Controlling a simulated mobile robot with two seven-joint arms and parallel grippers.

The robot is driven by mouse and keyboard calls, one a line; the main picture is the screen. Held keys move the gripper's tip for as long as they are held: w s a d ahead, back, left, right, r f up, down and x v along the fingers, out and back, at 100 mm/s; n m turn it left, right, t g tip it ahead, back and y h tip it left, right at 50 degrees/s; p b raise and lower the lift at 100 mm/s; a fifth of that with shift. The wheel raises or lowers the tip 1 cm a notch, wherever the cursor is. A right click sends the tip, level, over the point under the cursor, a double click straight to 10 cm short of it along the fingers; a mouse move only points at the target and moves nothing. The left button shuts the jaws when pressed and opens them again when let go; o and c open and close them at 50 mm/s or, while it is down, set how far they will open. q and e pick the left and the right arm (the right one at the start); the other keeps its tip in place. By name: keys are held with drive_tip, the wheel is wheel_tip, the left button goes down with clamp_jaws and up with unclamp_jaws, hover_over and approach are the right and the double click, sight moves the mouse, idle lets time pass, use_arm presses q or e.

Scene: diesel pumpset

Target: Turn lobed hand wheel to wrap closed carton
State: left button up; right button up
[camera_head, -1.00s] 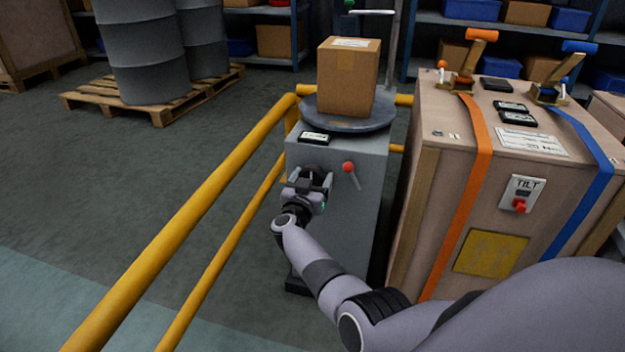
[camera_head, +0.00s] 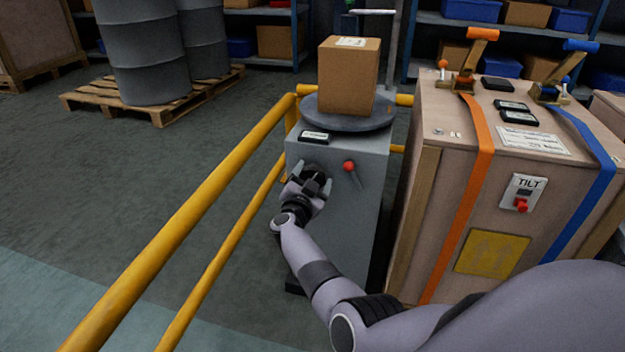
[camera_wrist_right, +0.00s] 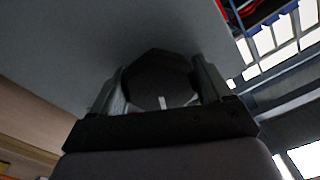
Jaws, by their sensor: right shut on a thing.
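The closed carton (camera_head: 348,80) stands on the round grey turntable (camera_head: 350,116) on top of a grey pedestal (camera_head: 345,225). The dark lobed hand wheel (camera_head: 315,172) is on the pedestal's front face, partly hidden by my right gripper. My right gripper (camera_head: 309,183) is shut on the wheel. In the right wrist view the wheel (camera_wrist_right: 160,80) sits between the two fingers (camera_wrist_right: 162,88). My left gripper is not in view.
A red-knobbed lever (camera_head: 349,167) is just right of the wheel. Yellow rails (camera_head: 200,200) run along the left of the pedestal. A strapped wooden crate (camera_head: 440,200) stands close on the right. Drums (camera_head: 140,50) on a pallet are behind left.

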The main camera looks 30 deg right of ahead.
drive_tip(key=m, duration=0.3)
drive_tip(key=shift+a+f+m+b, duration=0.15)
drive_tip(key=shift+m+b, duration=0.15)
drive_tip(key=shift+b, duration=0.05)
drive_tip(key=shift+m+b, duration=0.4)
drive_tip(key=shift+m, duration=1.2)
drive_tip(key=o, duration=1)
drive_tip(key=shift+r, duration=0.2)
drive_tip(key=shift+a, duration=0.1)
